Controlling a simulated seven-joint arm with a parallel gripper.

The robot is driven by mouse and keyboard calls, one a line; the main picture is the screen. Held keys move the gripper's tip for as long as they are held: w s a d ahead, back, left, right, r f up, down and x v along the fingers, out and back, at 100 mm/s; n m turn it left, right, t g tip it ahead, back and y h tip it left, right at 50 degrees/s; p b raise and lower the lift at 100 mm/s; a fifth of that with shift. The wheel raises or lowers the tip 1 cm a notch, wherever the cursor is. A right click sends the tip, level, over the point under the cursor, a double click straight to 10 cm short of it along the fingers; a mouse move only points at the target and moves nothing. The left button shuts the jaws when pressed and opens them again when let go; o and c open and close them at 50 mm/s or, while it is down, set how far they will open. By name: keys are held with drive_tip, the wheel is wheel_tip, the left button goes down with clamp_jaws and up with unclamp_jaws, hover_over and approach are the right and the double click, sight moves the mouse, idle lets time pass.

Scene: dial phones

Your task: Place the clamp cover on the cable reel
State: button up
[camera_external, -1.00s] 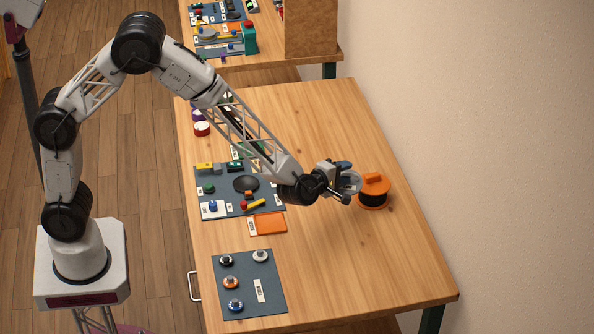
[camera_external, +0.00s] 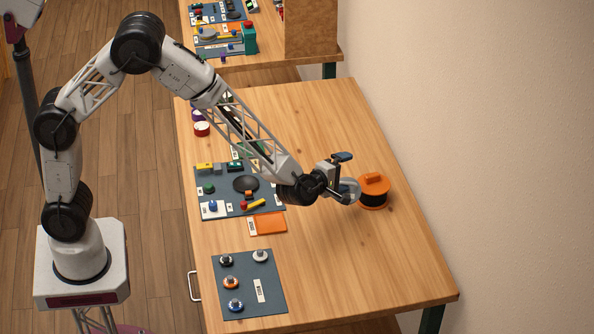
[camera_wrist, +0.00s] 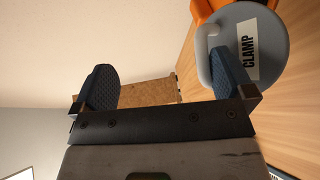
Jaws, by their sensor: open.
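The clamp cover (camera_external: 350,187) is a grey disc at the left side of the cable reel; whether it touches the reel is unclear. In the wrist view the clamp cover (camera_wrist: 268,28) shows its white CLAMP label at the upper right, partly behind my right finger. The cable reel (camera_external: 374,182) is orange with a black winding and stands on the table. Its orange part (camera_wrist: 204,9) shows behind the disc. My gripper (camera_external: 350,176) is open, fingers wide apart, in the wrist view too (camera_wrist: 164,65). One finger overlaps the disc's edge; contact is unclear.
A dark panel with controls (camera_external: 222,203), an orange tray (camera_external: 268,223) and a dark mat with several knobs (camera_external: 262,300) lie left of my gripper. The wall (camera_external: 480,130) rises beyond the table's right edge. The table's front right is clear.

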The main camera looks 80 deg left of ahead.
drive_tip(key=v, duration=0.7)
drive_tip(key=shift+s+d, duration=0.15)
drive_tip(key=shift+s, duration=0.1)
drive_tip(key=shift+c, duration=0.5)
clamp_jaws()
drive_tip(key=shift+r, duration=0.1)
drive_tip(key=shift+w, duration=0.1)
drive_tip(key=w+a+r+m+t+h, duration=0.1)
drive_tip(key=w+a+r+m+h, duration=0.4)
drive_tip(key=r, duration=0.5)
drive_tip(key=shift+w+a+r+m+t+h, duration=0.2)
drive_tip(key=shift+w+a+m+t+h, duration=0.15)
drive_tip(key=shift+w+a+h, duration=0.9)
